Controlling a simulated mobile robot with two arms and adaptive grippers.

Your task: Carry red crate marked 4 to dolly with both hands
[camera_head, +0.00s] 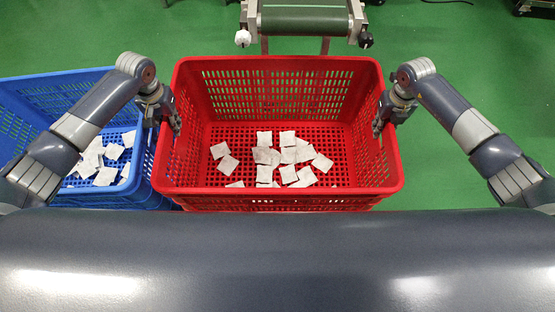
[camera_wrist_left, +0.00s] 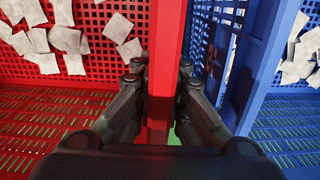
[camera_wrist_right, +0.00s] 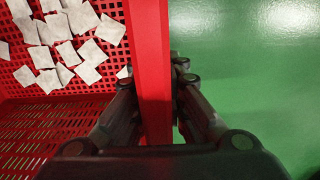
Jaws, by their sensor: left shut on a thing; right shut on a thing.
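A red crate (camera_head: 278,194) with several white teabags (camera_head: 288,155) on its floor is in the middle of the head view. No number shows on it. My left gripper (camera_head: 172,122) is shut on its left wall; in the left wrist view the red wall (camera_wrist_left: 165,70) stands between the fingers. My right gripper (camera_head: 378,122) is shut on its right wall; in the right wrist view that wall (camera_wrist_right: 152,70) is between the fingers. The crate seems level. Another red rim shows just below its near side. I cannot make out a dolly.
A blue crate (camera_head: 50,81) with teabags stands close at the left, beside the red crate. A conveyor end (camera_head: 305,20) is beyond the far wall. Green floor (camera_head: 460,60) is clear on the right.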

